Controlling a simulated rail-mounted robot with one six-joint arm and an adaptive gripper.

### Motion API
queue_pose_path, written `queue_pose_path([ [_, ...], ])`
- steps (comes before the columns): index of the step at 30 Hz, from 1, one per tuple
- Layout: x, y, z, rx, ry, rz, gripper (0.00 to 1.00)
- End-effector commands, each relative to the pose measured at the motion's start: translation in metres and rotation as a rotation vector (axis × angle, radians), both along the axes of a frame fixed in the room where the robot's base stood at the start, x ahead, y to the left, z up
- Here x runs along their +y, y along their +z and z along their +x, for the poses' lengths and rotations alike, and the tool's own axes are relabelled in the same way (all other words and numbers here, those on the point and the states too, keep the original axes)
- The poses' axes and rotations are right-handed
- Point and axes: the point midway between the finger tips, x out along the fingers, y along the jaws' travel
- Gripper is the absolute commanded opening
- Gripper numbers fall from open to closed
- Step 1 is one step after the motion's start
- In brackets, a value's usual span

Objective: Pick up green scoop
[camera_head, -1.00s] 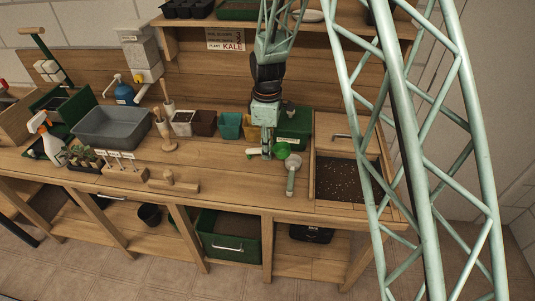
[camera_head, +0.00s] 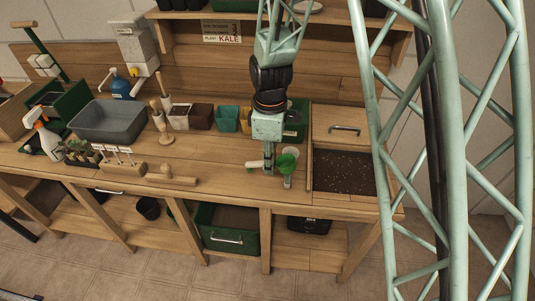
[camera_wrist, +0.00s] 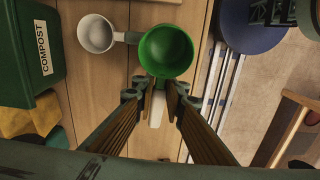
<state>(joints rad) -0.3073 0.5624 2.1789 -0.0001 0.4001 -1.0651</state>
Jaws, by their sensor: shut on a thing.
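The green scoop shows in the wrist view as a round green bowl (camera_wrist: 166,50) with a pale handle (camera_wrist: 157,108) between my fingers. In the head view its green bowl (camera_head: 286,162) is to the right of my gripper (camera_head: 268,165), and its pale handle end (camera_head: 252,167) sticks out on the left. My gripper (camera_wrist: 158,88) is shut on that handle. Whether the scoop is clear of the bench is hard to tell. A grey-white scoop (camera_wrist: 97,33) lies beside the green bowl; its handle passes partly behind the bowl.
The soil bin (camera_head: 340,172) is right of my gripper. A green compost box (camera_wrist: 30,50) and several small pots (camera_head: 228,118) stand behind. A wooden tamper (camera_head: 172,179) and a grey basin (camera_head: 108,121) are to the left. The bench front between tamper and gripper is clear.

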Motion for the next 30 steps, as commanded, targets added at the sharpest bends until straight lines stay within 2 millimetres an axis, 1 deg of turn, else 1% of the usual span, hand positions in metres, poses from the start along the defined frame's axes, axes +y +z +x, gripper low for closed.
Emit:
queue_pose_path([
  [1, -0.001, 0.001, -0.008, 0.001, 0.001, -0.001, 0.00],
  [4, -0.002, 0.002, -0.019, 0.000, 0.001, 0.000, 0.00],
  [10, -0.003, 0.003, -0.032, 0.001, 0.001, 0.000, 0.00],
  [15, -0.004, 0.003, -0.036, 0.001, 0.001, 0.000, 0.00],
  [30, -0.004, 0.003, -0.035, 0.000, 0.001, 0.000, 0.00],
])
